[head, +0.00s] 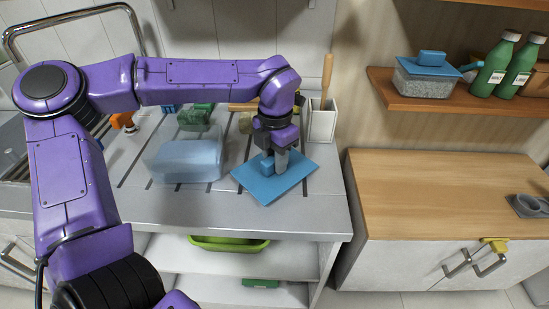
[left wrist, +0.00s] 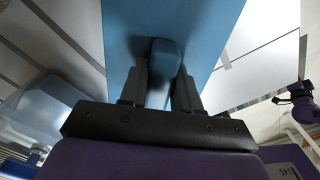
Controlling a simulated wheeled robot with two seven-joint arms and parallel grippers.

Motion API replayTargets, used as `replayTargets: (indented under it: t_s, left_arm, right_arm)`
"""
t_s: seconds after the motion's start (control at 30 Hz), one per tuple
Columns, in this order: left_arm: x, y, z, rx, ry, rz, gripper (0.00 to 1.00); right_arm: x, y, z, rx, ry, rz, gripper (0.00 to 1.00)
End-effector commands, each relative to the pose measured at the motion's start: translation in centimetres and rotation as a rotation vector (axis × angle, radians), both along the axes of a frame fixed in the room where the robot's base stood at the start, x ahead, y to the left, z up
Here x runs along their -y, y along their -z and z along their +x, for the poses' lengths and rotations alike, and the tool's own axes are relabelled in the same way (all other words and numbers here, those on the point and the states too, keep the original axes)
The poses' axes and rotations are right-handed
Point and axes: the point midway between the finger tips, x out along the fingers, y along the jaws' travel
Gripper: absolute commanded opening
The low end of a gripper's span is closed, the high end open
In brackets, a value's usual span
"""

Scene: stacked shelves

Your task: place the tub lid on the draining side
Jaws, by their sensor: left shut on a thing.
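The blue tub lid (head: 287,182) is a flat rectangle with a raised handle block, at the front right of the grey slotted draining side (head: 240,212). My left gripper (head: 273,166) is shut on the lid's handle from above. In the left wrist view the handle (left wrist: 163,60) sits between the two fingers, with the lid (left wrist: 190,22) spread beyond. I cannot tell whether the lid touches the surface or is just above it. My right gripper is not seen in the head view; a purple arm part shows at the right of the left wrist view.
A clear bluish tub (head: 184,162) stands left of the lid. A white utensil holder (head: 322,122) stands behind it. Another blue-lidded container (head: 425,82) and green bottles (head: 497,62) are on the wall shelf. The wooden counter (head: 440,190) at right is mostly clear.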

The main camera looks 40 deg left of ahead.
Motion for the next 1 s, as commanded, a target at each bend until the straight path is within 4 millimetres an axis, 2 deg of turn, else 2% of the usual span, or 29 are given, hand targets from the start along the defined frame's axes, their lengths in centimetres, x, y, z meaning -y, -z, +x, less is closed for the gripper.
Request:
replayTargets:
  t_s: [0.37,0.4,0.43,0.47,0.77,0.87,1.0]
  left_arm:
    - [0.0,0.8,0.1,0.001,0.001,-0.001,0.00]
    - [0.0,0.7,0.1,0.001,0.001,0.000,0.45]
    - [0.0,0.6,0.1,0.001,0.001,0.000,0.54]
    - [0.0,0.6,0.1,0.001,0.001,0.000,0.57]
    - [0.0,0.3,0.1,0.002,0.001,0.000,0.57]
    - [0.0,-1.0,0.2,0.005,0.000,0.001,0.57]
    - [0.0,-4.5,0.2,0.006,-0.001,0.001,0.57]
  right_arm:
    - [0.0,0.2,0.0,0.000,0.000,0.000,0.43]
    - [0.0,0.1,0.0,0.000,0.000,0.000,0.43]
    - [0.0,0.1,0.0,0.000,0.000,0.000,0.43]
    - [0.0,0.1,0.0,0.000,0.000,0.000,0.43]
    - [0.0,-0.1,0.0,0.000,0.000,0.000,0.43]
    - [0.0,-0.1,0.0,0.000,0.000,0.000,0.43]
    - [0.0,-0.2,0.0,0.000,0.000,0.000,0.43]
